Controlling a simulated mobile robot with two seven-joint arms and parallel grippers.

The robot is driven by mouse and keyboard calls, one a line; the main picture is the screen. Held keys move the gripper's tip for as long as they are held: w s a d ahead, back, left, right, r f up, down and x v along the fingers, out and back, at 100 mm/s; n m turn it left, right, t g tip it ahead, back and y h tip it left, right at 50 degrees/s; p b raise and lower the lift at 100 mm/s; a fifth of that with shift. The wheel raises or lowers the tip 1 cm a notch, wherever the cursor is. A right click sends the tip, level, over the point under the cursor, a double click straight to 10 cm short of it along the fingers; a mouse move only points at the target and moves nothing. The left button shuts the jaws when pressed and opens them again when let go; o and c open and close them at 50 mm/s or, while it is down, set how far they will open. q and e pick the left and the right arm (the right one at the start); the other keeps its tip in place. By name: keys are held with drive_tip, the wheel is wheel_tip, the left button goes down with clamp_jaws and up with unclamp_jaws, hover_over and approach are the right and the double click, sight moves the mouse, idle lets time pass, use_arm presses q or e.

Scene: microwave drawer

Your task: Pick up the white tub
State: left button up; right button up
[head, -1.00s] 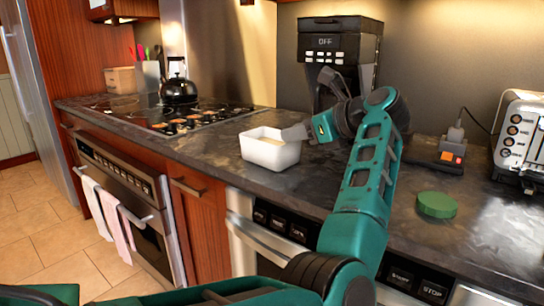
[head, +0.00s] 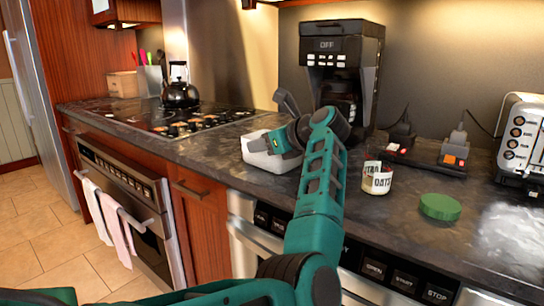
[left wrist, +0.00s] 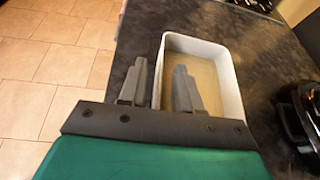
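The white tub (head: 270,165) stands on the dark counter right of the stove, partly hidden by my left gripper in the head view. In the left wrist view the tub (left wrist: 230,75) is open-topped with a tan inside. My left gripper (head: 262,143) is at the tub. In the left wrist view its two fingers (left wrist: 160,75) are spread and empty, one outside the tub's left wall and one over the inside. I cannot tell whether they touch the wall. My right gripper is not in view.
A coffee maker (head: 340,70) stands behind the tub. To the right are an oats can (head: 377,180), a green disc (head: 440,206) and a toaster (head: 520,135). The stove with a black kettle (head: 180,90) is at left. Some counter near the tub is clear.

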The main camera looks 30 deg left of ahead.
use_arm(q)
clamp_jaws()
idle(0.3)
drive_tip(key=shift+r, duration=0.1)
wheel_tip(320, 180, up, 20)
drive_tip(key=p, duration=0.4)
